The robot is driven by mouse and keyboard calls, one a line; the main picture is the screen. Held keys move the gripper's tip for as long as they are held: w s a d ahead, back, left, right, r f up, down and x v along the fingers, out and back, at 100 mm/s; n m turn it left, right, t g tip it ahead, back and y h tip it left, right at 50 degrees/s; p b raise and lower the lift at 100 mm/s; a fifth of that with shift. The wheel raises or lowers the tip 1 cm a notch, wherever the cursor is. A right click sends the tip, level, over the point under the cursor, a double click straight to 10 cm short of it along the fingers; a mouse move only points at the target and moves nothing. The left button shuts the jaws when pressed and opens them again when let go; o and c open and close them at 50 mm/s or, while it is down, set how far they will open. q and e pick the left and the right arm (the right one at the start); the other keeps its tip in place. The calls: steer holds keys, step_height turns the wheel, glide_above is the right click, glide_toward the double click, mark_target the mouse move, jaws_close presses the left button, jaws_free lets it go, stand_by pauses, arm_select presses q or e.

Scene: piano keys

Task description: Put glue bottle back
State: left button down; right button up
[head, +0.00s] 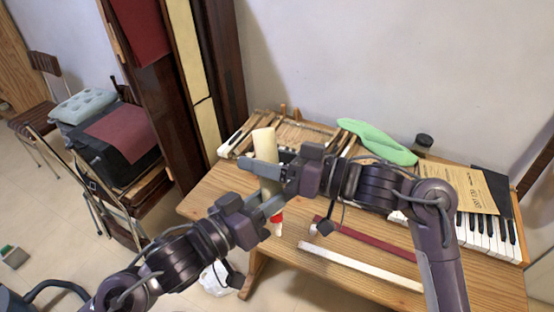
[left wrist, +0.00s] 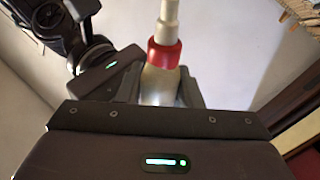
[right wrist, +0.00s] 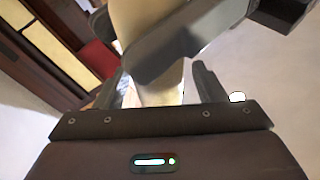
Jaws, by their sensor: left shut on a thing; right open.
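The glue bottle (head: 264,145) is cream-coloured with a red collar and pale nozzle. In the head view it hangs over the table (head: 215,200), tilted, nozzle end down. My left gripper (head: 271,204) is shut on it near the collar end. The collar and nozzle show large in the left wrist view (left wrist: 165,52). My right gripper (head: 268,178) is open higher up, with its fingers either side of the bottle. In the right wrist view the bottle's pale body (right wrist: 150,18) passes between the open fingers (right wrist: 165,90), partly hidden by a grey gripper part.
A green cloth-like item (head: 375,140), a dark jar (head: 424,141) and a yellowish booklet (head: 455,188) lie at the back. Piano keys (head: 490,237) are at right. A dark red strip (head: 368,240) and white strip (head: 350,264) lie in front. Chairs stand left.

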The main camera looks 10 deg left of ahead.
steer(key=c, duration=1.1)
arm_select(q)
steer(key=c, duration=0.9)
jaws_free()
arm_select(e)
steer(key=shift+r, duration=0.1)
steer(key=shift+c, duration=1.1)
